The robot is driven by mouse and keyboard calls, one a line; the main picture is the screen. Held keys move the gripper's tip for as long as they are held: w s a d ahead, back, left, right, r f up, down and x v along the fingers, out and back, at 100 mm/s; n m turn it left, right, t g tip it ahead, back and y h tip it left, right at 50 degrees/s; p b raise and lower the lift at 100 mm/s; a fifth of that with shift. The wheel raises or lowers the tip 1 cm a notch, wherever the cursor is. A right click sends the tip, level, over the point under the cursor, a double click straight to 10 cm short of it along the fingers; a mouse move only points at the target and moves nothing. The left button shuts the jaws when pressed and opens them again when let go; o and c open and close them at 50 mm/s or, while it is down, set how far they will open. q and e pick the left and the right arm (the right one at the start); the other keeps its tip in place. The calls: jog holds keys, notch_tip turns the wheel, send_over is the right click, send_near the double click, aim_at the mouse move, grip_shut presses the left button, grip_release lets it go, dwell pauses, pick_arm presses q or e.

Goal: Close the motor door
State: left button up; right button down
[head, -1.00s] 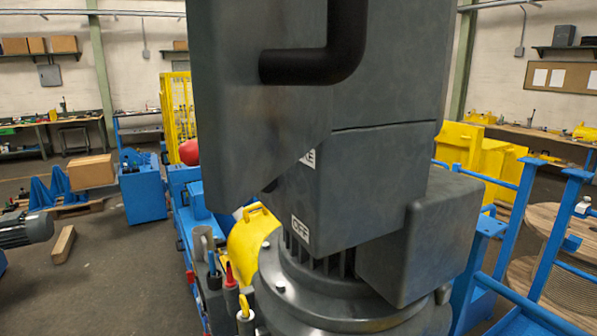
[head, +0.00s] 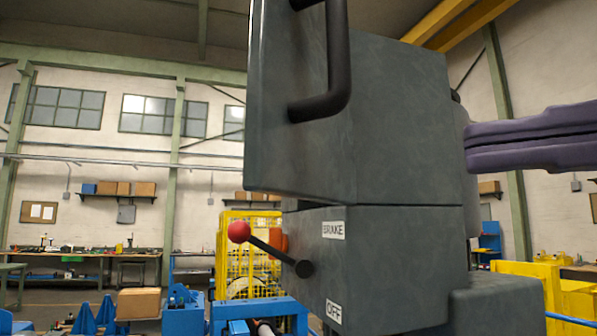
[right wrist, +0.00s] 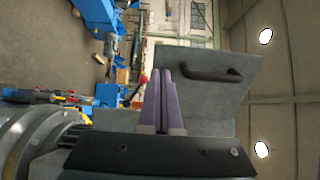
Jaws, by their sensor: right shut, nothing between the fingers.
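The motor door (head: 300,150) is a grey panel with a black bar handle (head: 338,75) in the head view. It juts out to the left past the lower motor housing (head: 385,265), so it stands open. The right wrist view shows the door (right wrist: 200,68) and its handle (right wrist: 205,75) beyond my fingers. My right gripper (head: 470,142) comes in from the right with purple fingers shut and empty. Its tips are beside the housing's right edge; whether they touch it I cannot tell. The right wrist view shows the fingers (right wrist: 160,75) close together. My left gripper is not in view.
A brake lever with a red knob (head: 239,232) sticks out to the left below the door. A yellow mesh guard (head: 230,262) stands behind it. Yellow blocks (head: 575,300) are at the lower right. Open air lies left of the door.

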aim_at(264, 174)
jog(key=p+x, duration=0.4)
jog(key=x, duration=0.2)
jog(key=p+x, duration=0.5)
jog(key=shift+w+a+r, duration=0.2)
jog(key=shift+a+r, duration=0.05)
jog(key=shift+a, duration=0.15)
jog(key=shift+w+a+f+p, duration=0.25)
jog(key=shift+a+p, duration=0.05)
jog(key=shift+a, duration=0.1)
